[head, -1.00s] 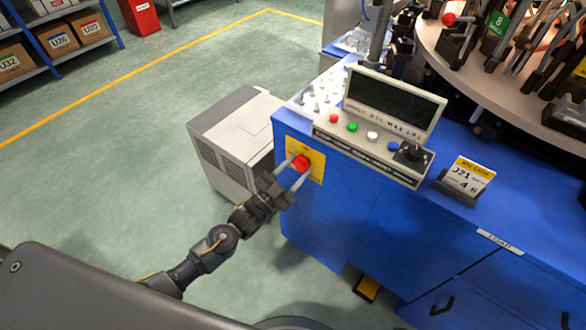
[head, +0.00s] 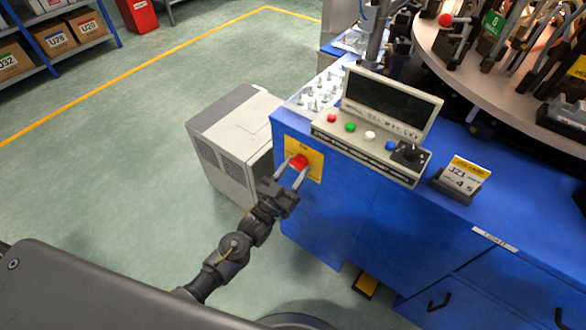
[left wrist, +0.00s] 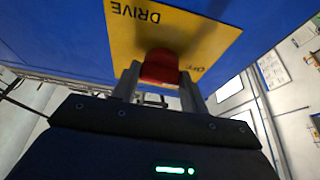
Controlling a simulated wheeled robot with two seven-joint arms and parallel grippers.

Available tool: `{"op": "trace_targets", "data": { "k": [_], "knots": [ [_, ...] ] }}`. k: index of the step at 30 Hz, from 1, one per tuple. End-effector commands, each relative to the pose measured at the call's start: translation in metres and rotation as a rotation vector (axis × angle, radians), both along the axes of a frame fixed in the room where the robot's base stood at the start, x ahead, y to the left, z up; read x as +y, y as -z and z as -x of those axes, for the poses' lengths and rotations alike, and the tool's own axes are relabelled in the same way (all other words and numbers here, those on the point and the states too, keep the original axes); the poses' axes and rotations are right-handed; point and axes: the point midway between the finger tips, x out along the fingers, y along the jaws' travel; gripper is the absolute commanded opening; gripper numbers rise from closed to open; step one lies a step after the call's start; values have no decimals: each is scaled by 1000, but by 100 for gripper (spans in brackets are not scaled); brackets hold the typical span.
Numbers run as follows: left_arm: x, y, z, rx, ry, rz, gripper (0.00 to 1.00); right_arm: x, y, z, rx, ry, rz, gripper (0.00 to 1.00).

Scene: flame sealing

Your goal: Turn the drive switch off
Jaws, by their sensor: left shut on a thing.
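The drive switch is a red knob (head: 299,161) on a yellow plate (head: 317,165) on the blue front of the machine, near its left corner. In the left wrist view the red knob (left wrist: 160,68) stands on the yellow plate (left wrist: 195,30) marked DRIVE and OFF. My left gripper (head: 291,170) reaches the knob from the front, with one finger on each side. It is shut on the knob; the left wrist view shows its fingers (left wrist: 158,84) either side of it. The knob's pointer is not clear. My right gripper is not in view.
Above the switch is a control panel (head: 370,140) with coloured buttons and a dark screen. A grey cabinet (head: 235,140) stands close left of the machine. A sign holder (head: 462,178) stands on the blue top. A round turntable (head: 480,70) is at upper right. The green floor at left is clear.

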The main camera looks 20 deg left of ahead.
Motion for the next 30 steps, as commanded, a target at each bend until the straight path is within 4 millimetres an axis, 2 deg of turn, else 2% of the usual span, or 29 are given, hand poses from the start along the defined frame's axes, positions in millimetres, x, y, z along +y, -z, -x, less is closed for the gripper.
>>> {"op": "trace_targets", "data": {
  "k": [8,9,13,23,26,30],
  "knots": [
    [1,-2,-1,-2,-2,2,21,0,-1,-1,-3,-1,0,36],
    [1,-2,-1,-3,-2,2,49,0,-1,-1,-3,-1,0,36],
    [1,-1,-1,-3,-1,1,65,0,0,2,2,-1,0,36],
    [1,1,3,0,0,0,65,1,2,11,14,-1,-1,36],
    [5,6,12,1,0,0,65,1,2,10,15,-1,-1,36],
    [14,17,35,2,-1,0,65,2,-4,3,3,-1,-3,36]
  ]
}}
